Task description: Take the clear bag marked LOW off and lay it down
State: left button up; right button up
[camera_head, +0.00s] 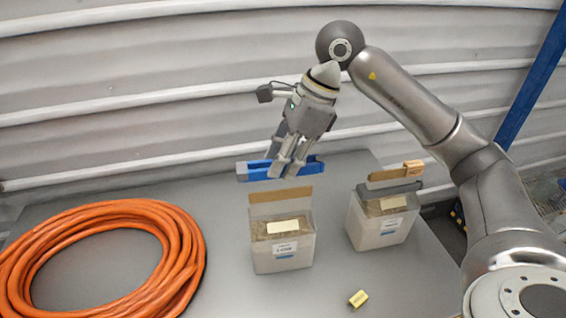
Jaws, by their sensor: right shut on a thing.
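My right gripper (284,172) is shut on a blue channel-shaped piece (256,172) and holds it above and behind the left container. Two whitish, translucent box-like containers stand upright on the grey table (225,285). The left container (264,262) has a tan back flap (280,197), a pale yellow block at its top and a white label with small print. The right container (364,231) has a similar block and label, with a dark grey bar (391,192) across its top. I cannot read LOW on either, and no separate clear bag can be made out. My left gripper is out of view.
A coiled orange hose (188,250) fills the table's left side. A small yellow block (358,298) lies near the front. A small tan piece (413,167) sits atop the right container. A corrugated wall (120,100) stands behind. Bare table shows between hose and containers.

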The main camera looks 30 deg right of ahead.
notch_tip(320, 180, up, 5)
jog(key=p, duration=0.3)
jog(key=shift+r, duration=0.1)
dwell(0.3)
dwell(0.4)
